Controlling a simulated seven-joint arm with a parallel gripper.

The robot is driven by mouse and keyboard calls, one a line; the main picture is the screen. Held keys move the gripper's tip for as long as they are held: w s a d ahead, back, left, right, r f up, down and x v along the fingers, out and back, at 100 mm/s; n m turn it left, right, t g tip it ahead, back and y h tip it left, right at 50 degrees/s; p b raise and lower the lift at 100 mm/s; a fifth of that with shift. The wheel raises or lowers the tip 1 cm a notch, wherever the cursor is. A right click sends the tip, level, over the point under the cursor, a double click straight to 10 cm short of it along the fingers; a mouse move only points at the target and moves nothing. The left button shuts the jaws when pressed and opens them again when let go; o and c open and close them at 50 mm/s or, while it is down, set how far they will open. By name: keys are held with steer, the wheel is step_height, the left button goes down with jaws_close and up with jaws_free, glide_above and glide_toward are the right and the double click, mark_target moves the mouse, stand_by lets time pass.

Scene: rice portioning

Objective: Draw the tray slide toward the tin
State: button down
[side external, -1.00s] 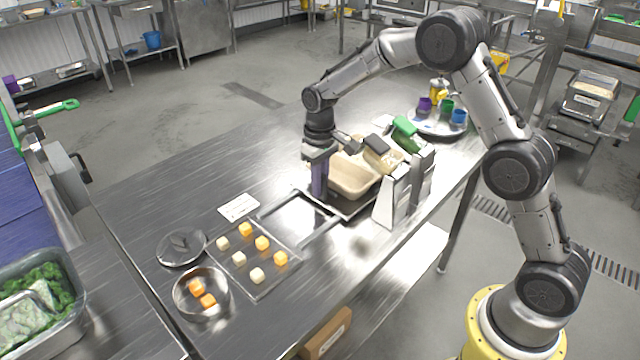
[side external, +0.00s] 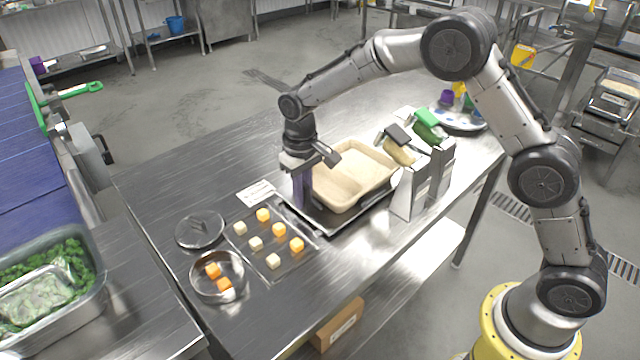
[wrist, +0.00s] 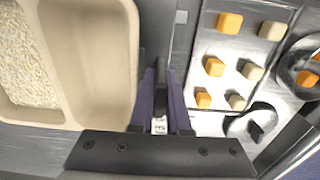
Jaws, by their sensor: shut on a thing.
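The tray slide (side external: 335,224) is a dark flat tray on the steel table, carrying a beige two-compartment container (side external: 352,178). My gripper (side external: 302,206) points down at the slide's left end, its purple fingers shut on the slide's handle. In the wrist view my gripper (wrist: 161,122) is beside the container (wrist: 134,60); the grip itself is mostly hidden. The round metal tin (side external: 217,291) stands at the table's front left with orange cubes inside. Part of the tin shows at the right edge of the wrist view (wrist: 284,72).
A board (side external: 285,272) with several orange and pale cubes lies between the slide and the tin. A round lid (side external: 200,231) and a white label card (side external: 256,192) lie nearby. Metal holders (side external: 411,193) with green- and black-topped tools stand right of the container.

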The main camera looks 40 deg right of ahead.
steer(key=shift+a+r, duration=0.15)
steer(key=shift+a, duration=0.2)
steer(key=c, duration=1.2)
jaws_free()
steer(key=shift+o, duration=0.2)
steer(key=shift+d, duration=0.1)
step_height(320, 180, up, 14)
